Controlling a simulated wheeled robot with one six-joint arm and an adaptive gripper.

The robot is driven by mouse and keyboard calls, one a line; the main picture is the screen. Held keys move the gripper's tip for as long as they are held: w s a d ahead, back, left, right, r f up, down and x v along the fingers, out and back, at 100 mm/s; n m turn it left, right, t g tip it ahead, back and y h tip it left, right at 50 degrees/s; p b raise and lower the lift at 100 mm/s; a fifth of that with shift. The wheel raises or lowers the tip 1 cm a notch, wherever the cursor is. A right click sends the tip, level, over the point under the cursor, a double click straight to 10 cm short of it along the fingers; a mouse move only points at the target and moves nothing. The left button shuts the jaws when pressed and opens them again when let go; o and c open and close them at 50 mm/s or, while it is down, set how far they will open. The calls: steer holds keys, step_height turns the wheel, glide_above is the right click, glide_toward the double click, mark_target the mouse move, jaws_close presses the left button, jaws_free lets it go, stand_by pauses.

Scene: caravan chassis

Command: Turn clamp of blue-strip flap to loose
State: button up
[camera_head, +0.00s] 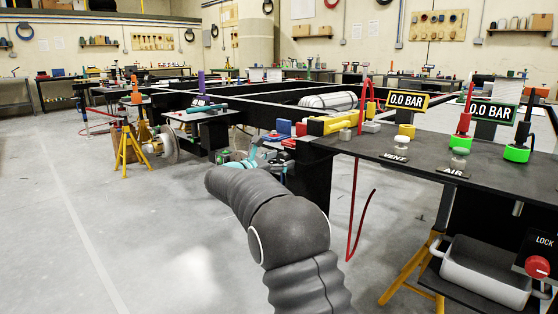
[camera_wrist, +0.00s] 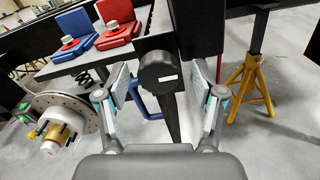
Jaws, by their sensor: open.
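In the wrist view, a blue hinged piece (camera_wrist: 77,28) with a small red-and-white knob (camera_wrist: 69,43) on it lies at the upper left, beside a similar red piece (camera_wrist: 118,22). I cannot tell whether the blue one is the blue-strip flap or the knob its clamp. A black round part (camera_wrist: 159,70) with a white mark, a dark tapered bar under it, shows between the fingers of my gripper (camera_wrist: 165,88). My gripper is open and I see nothing held in it. In the head view, my gripper (camera_head: 262,157) is partly hidden by my arm, near the black frame's corner.
A blue handle-like loop (camera_wrist: 147,102) is behind the left finger. A brake disc (camera_wrist: 62,118) is at the left, a yellow stand (camera_wrist: 250,88) at the right. In the head view, a dark bench (camera_head: 425,152) with gauges stands right; the floor (camera_head: 90,215) at left is clear.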

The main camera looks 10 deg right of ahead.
steer(key=shift+w+d, duration=0.2)
steer(key=shift+d, duration=0.05)
steer(key=c, duration=1.1)
steer(key=shift+a, duration=0.15)
steer(key=shift+c, duration=0.2)
